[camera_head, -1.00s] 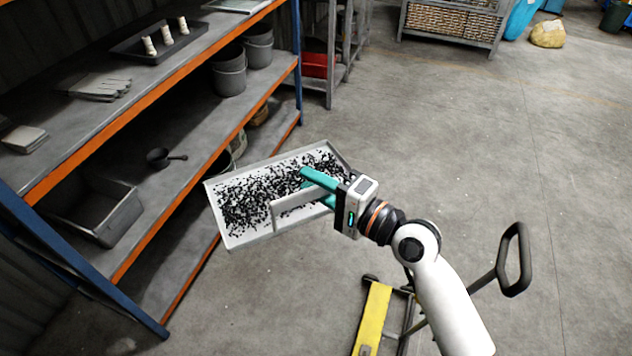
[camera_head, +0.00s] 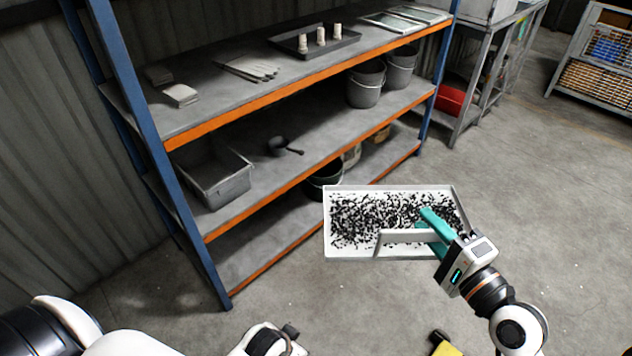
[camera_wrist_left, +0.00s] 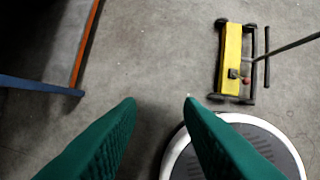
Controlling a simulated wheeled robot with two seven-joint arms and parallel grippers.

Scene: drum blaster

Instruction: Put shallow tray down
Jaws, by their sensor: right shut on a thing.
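The shallow tray (camera_head: 348,251) is white and holds many small black pieces. It is up in the air in front of the shelf unit in the head view. In the head view only parts of the left arm show at the bottom left.
The shelf unit (camera_head: 300,162) with orange edges stands ahead. Its middle shelf holds a grey bin (camera_head: 215,180), a black scoop (camera_head: 280,145) and buckets (camera_head: 366,84), with free room between. The top shelf carries gloves (camera_head: 247,69) and a dark tray (camera_head: 300,45). A yellow wheeled tool (camera_wrist_left: 232,60) stands on the floor.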

